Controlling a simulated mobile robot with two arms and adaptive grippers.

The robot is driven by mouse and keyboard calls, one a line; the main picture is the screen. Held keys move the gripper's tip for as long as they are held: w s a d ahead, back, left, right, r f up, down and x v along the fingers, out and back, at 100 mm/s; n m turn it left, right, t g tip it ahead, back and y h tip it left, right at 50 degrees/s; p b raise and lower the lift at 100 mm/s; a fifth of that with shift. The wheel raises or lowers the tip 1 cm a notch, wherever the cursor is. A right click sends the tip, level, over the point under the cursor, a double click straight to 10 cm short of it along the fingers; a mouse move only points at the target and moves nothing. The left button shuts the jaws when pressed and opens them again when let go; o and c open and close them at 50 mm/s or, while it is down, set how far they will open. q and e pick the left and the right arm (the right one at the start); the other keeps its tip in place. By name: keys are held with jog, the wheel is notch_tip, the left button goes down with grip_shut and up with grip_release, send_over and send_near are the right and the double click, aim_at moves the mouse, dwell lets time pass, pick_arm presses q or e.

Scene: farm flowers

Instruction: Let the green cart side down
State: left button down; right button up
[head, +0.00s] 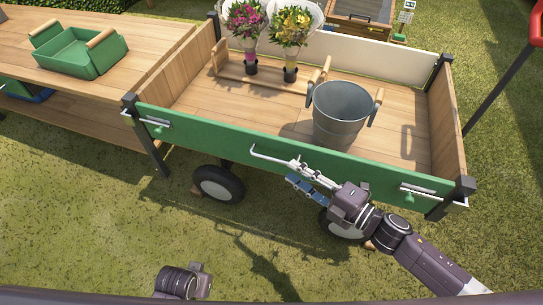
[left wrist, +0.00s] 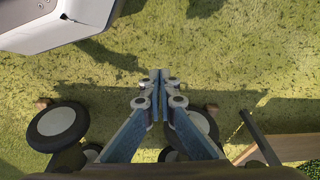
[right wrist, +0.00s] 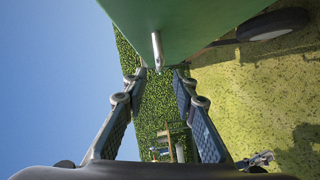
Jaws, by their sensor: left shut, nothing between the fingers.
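The green cart side (head: 220,132) stands upright along the near edge of the wooden cart. It also fills the top of the right wrist view (right wrist: 200,22). A pale metal handle (head: 268,155) sticks out from its middle. Metal latches with green knobs sit at its left end (head: 155,122) and right end (head: 418,191). My right gripper (head: 292,171) is at the handle, its fingers apart; in the right wrist view the handle (right wrist: 157,50) shows between and beyond the fingertips (right wrist: 157,82). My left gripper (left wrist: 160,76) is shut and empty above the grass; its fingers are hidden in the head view.
A metal bucket (head: 341,112) and two flower bouquets (head: 290,25) stand on the cart bed behind the side. A wooden table (head: 135,40) with a green tray (head: 80,54) is at the left. Cart wheels (head: 218,184) are below the side. The grass in front is open.

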aim_at(274, 160)
jog(key=x, duration=0.8)
jog(key=shift+r, duration=0.1)
grip_shut()
